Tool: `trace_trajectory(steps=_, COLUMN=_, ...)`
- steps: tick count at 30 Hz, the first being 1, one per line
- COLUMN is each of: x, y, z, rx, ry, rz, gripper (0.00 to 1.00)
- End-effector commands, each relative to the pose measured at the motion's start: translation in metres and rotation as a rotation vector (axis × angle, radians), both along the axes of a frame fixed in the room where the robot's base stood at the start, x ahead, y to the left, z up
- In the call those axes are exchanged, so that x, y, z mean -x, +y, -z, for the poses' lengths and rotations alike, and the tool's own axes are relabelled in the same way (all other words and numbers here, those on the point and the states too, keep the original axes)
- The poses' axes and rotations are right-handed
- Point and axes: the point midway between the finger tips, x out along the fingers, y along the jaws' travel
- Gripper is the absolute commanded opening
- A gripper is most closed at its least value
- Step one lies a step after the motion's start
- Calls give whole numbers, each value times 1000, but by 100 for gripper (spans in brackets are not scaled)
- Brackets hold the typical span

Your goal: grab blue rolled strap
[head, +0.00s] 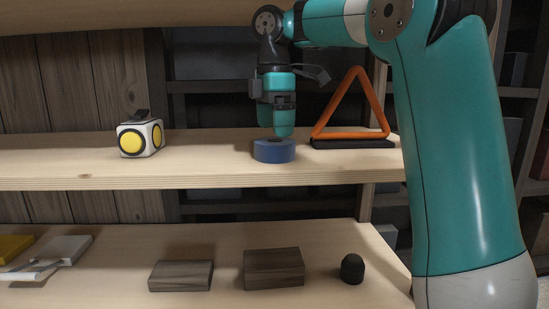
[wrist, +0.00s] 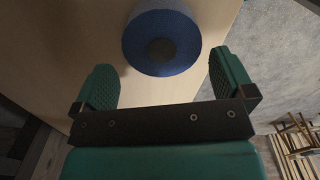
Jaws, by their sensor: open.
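The blue rolled strap (head: 274,151) is a squat round roll with a dark centre, lying flat near the front edge of the upper shelf. In the wrist view the blue rolled strap (wrist: 161,42) shows at the top, ahead of the fingers and roughly midway across the gap between them. My gripper (head: 284,134) points down above the strap in the head view. The wrist view shows my gripper (wrist: 165,85) with its two teal fingers wide apart and nothing between the tips. Whether the fingers touch the strap cannot be told.
An orange triangle on a black base (head: 352,143) stands close to the right. A white box with yellow discs (head: 141,138) stands on the left of the upper shelf (head: 60,168). The lower shelf holds wooden blocks (head: 274,268) and a small dark object (head: 352,268).

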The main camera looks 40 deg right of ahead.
Motion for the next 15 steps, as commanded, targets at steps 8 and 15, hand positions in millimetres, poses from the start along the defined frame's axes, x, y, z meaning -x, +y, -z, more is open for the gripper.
trace_trajectory(steps=8, x=2, y=1, z=38, rx=-1, ry=0, rz=2, gripper=100)
trace_trajectory(steps=15, x=2, y=0, z=49, rx=-1, ry=-1, rz=3, gripper=100)
